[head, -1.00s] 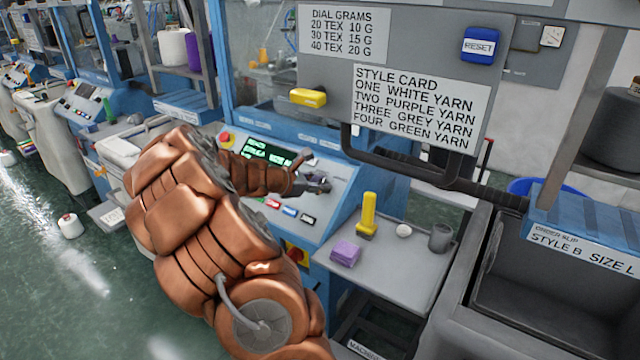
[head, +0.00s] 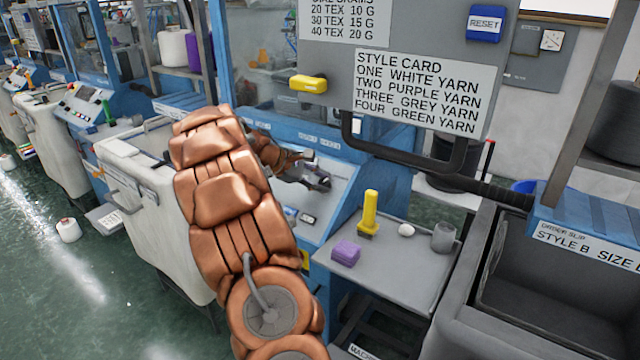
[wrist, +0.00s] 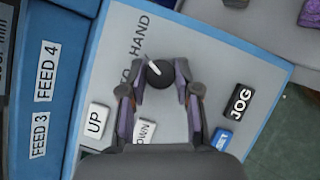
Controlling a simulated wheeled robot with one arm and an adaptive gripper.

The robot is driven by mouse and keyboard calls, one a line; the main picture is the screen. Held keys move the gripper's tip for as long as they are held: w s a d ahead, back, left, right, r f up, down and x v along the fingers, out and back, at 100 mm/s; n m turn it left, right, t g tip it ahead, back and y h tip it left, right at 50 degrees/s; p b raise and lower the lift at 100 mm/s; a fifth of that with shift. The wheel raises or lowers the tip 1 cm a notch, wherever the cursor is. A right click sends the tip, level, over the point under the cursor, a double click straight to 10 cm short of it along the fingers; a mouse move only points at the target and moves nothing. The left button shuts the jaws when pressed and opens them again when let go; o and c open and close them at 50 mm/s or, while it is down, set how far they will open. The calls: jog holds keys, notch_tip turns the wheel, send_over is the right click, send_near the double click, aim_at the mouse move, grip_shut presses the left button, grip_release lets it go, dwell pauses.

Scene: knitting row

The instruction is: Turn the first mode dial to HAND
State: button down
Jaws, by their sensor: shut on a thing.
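The mode dial is a dark round knob (wrist: 159,73) with a white pointer line, on the pale control panel (wrist: 200,50). In the wrist view the word HAND is printed just above and left of it, with another word, partly hidden, further left. The pointer tilts up and left. My gripper (wrist: 162,86) is shut on the knob, one finger at each side. In the head view my gripper (head: 318,182) is at the panel's right part, and the knob cannot be made out there.
UP (wrist: 95,121), JOG (wrist: 239,101) and a blue button (wrist: 221,139) sit around the dial. A grey shelf (head: 400,270) right of the panel bears a purple block (head: 346,252), a yellow-handled tool (head: 369,212) and a grey cup (head: 443,237). A hanging card board (head: 345,85) is above.

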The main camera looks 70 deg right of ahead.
dwell(0.5)
jog(key=c, duration=0.8)
grip_release()
jog(key=shift+v, duration=6)
jog(key=shift+a, duration=0.1)
jog(key=s+a+f+t+y, duration=0.2)
jog(key=a, duration=1.1)
jog(key=s+a+f+t+y, duration=0.1)
jog(key=s+a+f+t, duration=0.1)
jog(key=a, duration=1.1)
jog(key=s+a+f+t+y, duration=0.2)
jog(key=a, duration=1.1)
jog(key=s+a+f, duration=0.1)
jog(key=s+a, duration=0.1)
jog(key=a, duration=0.1)
jog(key=s+a+f+y, duration=0.1)
jog(key=s+a, duration=0.2)
jog(key=a, duration=0.1)
jog(key=s+a+f+y, duration=0.1)
jog(key=s+a+f, duration=0.1)
jog(key=s+a, duration=0.1)
jog(key=shift+a, duration=0.5)
